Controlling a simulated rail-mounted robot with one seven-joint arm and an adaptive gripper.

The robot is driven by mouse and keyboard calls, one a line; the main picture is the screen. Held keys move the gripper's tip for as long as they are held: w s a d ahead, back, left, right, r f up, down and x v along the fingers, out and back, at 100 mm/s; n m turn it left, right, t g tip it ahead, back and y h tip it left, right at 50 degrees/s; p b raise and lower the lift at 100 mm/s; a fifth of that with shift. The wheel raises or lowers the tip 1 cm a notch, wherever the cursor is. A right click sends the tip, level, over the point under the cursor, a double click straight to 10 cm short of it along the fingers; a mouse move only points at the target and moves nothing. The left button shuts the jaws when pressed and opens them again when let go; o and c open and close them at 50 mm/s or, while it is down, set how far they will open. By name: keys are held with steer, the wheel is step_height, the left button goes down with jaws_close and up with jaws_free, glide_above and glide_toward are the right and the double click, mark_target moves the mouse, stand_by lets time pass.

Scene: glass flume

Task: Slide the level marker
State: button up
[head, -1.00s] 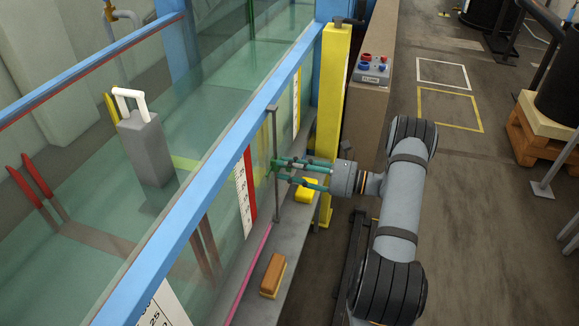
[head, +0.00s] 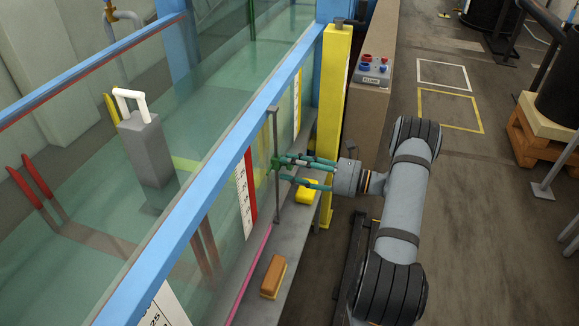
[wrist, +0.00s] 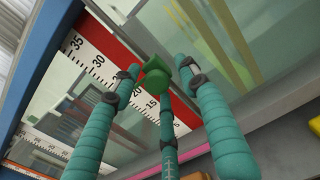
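The level marker is a small green piece (head: 274,163) on a thin upright grey rod (head: 277,205) at the outer side of the glass flume wall. It also shows as a green block with a knob (wrist: 156,80) in the wrist view. My gripper (head: 284,169) has teal fingers and reaches the marker from the right. In the wrist view, the fingers of my gripper (wrist: 160,76) are spread around the knob, with gaps visible at the sides. A white scale with a red edge (wrist: 100,65) stands behind; in the head view the scale (head: 243,195) is left of the rod.
The blue top rail (head: 215,160) runs along the glass. A yellow post (head: 335,110) stands close beyond my gripper. A yellow block (head: 306,191) and a brown brush-like block (head: 273,275) lie on the grey ledge below. A button box (head: 371,70) stands farther back.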

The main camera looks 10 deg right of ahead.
steer(key=v, duration=1.1)
steer(key=shift+s+d, duration=0.2)
steer(key=shift+s, duration=0.05)
